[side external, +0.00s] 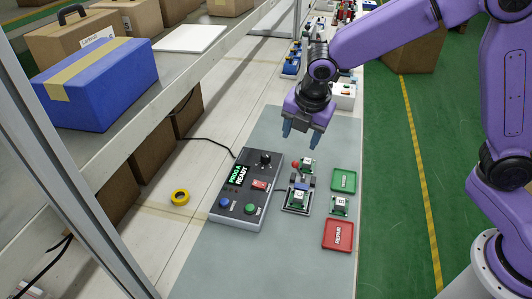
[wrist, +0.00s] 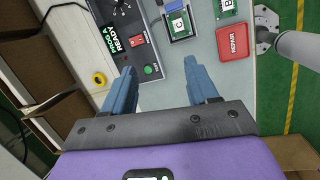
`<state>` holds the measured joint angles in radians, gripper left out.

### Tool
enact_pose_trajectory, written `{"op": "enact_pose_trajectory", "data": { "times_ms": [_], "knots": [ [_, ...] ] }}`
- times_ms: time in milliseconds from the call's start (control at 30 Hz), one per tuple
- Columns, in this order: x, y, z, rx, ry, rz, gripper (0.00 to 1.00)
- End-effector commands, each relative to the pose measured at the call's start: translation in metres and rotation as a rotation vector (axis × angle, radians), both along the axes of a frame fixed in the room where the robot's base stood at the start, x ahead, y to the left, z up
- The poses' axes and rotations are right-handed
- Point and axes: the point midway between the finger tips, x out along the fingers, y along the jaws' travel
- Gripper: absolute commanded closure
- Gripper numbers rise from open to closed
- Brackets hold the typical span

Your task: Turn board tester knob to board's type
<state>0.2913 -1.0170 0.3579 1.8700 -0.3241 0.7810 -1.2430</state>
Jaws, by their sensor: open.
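The board tester (side external: 236,206) is a dark grey box on the grey mat. Its black knob (side external: 265,159) is at the far end; it shows partly at the top edge of the wrist view (wrist: 122,5). The display (side external: 238,175) reads "PROG A READY". A board marked C (side external: 299,197) sits in the fixture (side external: 289,207) right of the tester; it also shows in the wrist view (wrist: 180,24). My gripper (side external: 300,135) is open and empty, above the mat beyond the tester, apart from the knob. Its two blue fingers show in the wrist view (wrist: 159,66).
The tester also has a red switch (side external: 260,184), blue button (side external: 224,202) and green button (side external: 250,209). Another board (side external: 307,164), board B (side external: 340,205), a green tray (side external: 344,180) and a red REPAIR tray (side external: 338,235) lie right. Yellow tape (side external: 180,197) lies left.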

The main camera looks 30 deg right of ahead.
Motion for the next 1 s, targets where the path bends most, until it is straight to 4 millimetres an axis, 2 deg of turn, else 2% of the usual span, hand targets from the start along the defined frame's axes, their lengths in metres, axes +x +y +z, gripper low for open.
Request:
{"op": "enact_pose_trajectory", "data": {
  "times_ms": [33, 200, 300, 400, 667, 767, 1000],
  "knots": [
    [0.019, 0.005, -0.007, -0.030, -0.006, 0.062, 0.42],
    [0.076, 0.011, -0.028, -0.136, -0.026, 0.290, 0.42],
    [0.101, 0.011, -0.039, -0.190, -0.031, 0.395, 0.42],
    [0.118, 0.010, -0.046, -0.228, -0.032, 0.472, 0.42],
    [0.132, 0.007, -0.058, -0.258, -0.032, 0.530, 0.42],
    [0.136, 0.005, -0.070, -0.259, -0.031, 0.529, 0.42],
    [0.150, -0.002, -0.111, -0.257, -0.029, 0.527, 0.42]
  ]
}}
